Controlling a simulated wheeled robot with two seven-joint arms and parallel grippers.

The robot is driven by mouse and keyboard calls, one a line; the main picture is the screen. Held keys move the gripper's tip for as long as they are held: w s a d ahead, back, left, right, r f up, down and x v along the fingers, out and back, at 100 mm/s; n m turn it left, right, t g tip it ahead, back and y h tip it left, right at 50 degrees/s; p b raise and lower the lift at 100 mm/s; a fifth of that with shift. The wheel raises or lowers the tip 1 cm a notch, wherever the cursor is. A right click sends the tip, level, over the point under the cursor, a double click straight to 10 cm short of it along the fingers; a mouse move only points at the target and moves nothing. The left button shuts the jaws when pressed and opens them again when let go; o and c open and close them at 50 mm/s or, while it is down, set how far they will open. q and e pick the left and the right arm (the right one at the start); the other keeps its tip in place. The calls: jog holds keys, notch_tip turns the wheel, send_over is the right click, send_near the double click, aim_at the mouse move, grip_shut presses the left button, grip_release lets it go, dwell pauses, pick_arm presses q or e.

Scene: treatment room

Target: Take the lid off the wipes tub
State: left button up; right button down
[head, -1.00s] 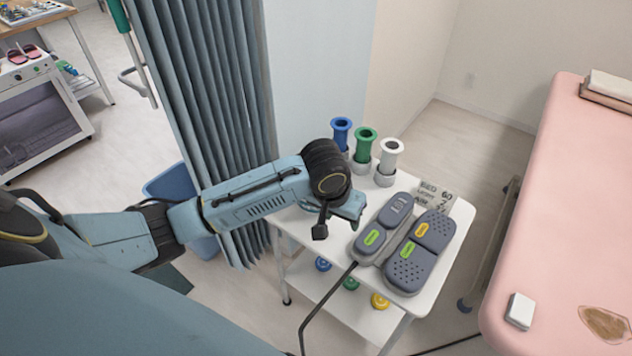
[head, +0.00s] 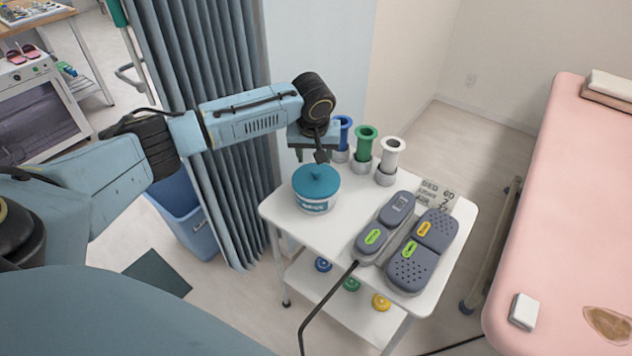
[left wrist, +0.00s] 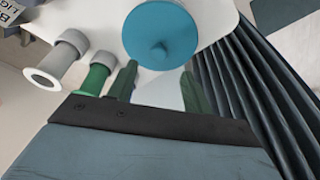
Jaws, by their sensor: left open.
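The wipes tub (head: 314,206) is white with a printed label and stands upright on the white trolley top. Its teal lid (head: 302,184), with a small knob in the middle, sits on it. The lid also shows from above at the top of the left wrist view (left wrist: 150,30). My left gripper (head: 311,156) is above and just behind the tub in the head view. Its two green fingers (left wrist: 160,80) are apart, with nothing between them, and clear of the lid. My right gripper is not in view.
Blue, green and white tubes (head: 364,146) stand in grey holders close to my left gripper. A grey keypad device (head: 410,262) with a cable lies right of the tub on the trolley (head: 283,220). A curtain (head: 215,110) hangs at left; a pink couch (head: 560,200) stands at right.

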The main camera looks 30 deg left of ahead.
aim_at(316, 170)
pick_arm(q)
jog(key=shift+w+f, duration=0.15)
jog(key=shift+f, duration=0.4)
jog(key=b+x, duration=0.1)
jog(key=x, duration=0.4)
jog(key=shift+b, duration=0.35)
jog(key=shift+r, duration=0.1)
jog(key=c, duration=1.1)
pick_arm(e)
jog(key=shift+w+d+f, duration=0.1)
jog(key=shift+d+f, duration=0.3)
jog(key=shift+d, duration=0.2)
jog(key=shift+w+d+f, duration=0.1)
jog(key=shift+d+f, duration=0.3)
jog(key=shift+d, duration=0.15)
